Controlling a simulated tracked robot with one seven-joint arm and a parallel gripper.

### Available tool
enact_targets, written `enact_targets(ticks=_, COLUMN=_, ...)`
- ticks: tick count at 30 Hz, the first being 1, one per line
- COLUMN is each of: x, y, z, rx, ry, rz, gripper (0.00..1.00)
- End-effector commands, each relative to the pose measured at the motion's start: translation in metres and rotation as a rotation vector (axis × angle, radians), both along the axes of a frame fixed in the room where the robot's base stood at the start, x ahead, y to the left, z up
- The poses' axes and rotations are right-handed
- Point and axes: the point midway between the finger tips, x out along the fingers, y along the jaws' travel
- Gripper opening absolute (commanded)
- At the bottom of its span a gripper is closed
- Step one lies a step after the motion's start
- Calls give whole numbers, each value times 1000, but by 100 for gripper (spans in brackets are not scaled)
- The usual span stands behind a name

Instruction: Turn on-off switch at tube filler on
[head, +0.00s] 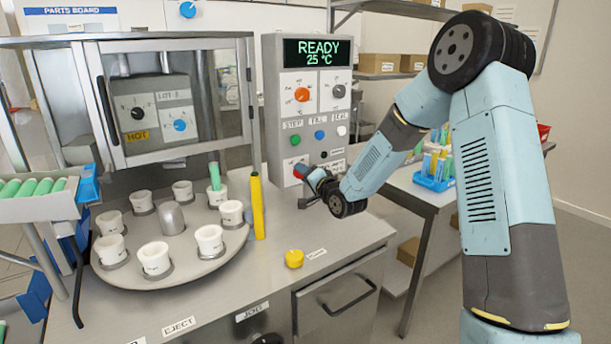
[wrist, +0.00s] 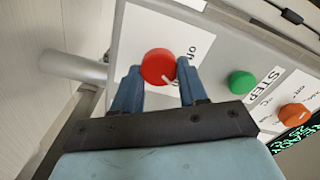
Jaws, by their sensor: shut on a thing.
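The tube filler's tall grey control panel (head: 276,75) stands at the back of the steel bench, and its display reads READY 25 °C. A red round knob (wrist: 158,67) sits on a white plate low on the panel, with a white pointer line on its face. My gripper (wrist: 160,75) has its two blue fingers on either side of the knob, shut on it. In the head view my gripper (head: 306,173) reaches the panel's lower left from the right and partly hides the red knob (head: 299,170).
A round turntable (head: 190,265) with several white cups stands left on the bench, beside a yellow upright bar (head: 257,205). A green button (wrist: 242,82) and an orange knob (wrist: 295,114) are near the red knob.

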Motion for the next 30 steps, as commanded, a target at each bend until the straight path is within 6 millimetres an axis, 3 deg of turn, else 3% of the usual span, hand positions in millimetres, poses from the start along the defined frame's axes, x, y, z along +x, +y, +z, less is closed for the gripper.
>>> enact_targets(ticks=7, x=1, y=-4, z=-4, rx=-3, ry=8, rz=-8, gripper=12)
enact_targets(ticks=8, x=1, y=-4, z=-4, rx=-3, ry=8, rz=-7, gripper=44)
enact_targets(ticks=15, x=0, y=-2, z=-3, rx=-3, ry=5, rz=-3, gripper=66)
enact_targets(ticks=25, x=-4, y=-3, z=-2, rx=-3, ry=3, rz=-1, gripper=66)
enact_targets(ticks=30, x=-21, y=-15, z=-2, rx=-4, ry=4, rz=-1, gripper=66)
